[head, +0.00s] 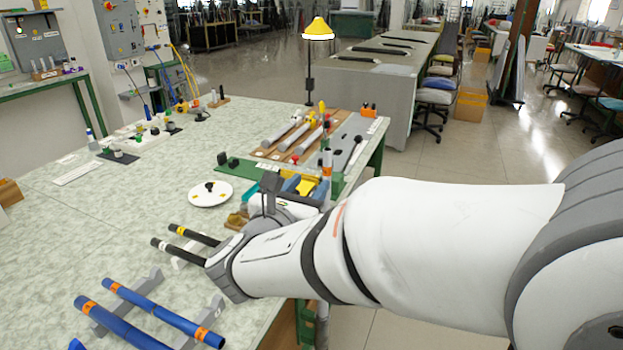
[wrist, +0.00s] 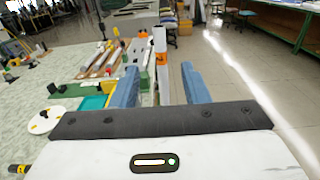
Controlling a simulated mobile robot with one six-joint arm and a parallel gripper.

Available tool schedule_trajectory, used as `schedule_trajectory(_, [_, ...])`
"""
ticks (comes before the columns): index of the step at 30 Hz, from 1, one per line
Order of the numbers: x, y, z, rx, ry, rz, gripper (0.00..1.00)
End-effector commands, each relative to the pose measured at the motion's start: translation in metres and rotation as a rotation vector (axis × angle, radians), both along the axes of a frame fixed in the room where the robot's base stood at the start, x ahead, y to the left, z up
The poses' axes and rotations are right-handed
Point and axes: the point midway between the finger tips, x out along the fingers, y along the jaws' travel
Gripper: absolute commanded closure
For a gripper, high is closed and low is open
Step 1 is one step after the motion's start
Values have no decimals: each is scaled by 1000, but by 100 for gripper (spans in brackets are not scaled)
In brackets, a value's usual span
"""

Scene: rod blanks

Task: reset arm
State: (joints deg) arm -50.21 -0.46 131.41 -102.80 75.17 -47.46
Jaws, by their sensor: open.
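My gripper (wrist: 160,82) shows its two blue fingers spread apart in the wrist view, with nothing held between them. In the head view my gripper (head: 306,188) is partly hidden by my own wrist and hangs over the right edge area of the bench. Two blue rods with orange bands, one nearer (head: 120,322) and one farther (head: 163,312), lie on grey supports at the front left. Two black rods, one nearer (head: 176,251) and one farther (head: 193,235), lie beside my wrist, their right ends hidden by it.
The pale green bench (head: 110,220) has clear room at its left. A white round dish (head: 210,193) stands left of my gripper. A wooden tray (head: 262,150) with grey pieces and a yellow lamp (head: 318,30) are behind. An upright orange-banded white post (wrist: 160,45) stands beyond my fingers.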

Motion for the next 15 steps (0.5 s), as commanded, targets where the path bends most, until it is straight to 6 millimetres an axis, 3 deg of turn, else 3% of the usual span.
schedule_trajectory(5, [0,-2,0,5,2,-5,59])
schedule_trajectory(8, [0,-21,-1,61,23,-58,59])
schedule_trajectory(11, [-4,-65,-9,208,71,-192,59])
schedule_trajectory(15, [-32,-143,-31,553,128,-492,59])
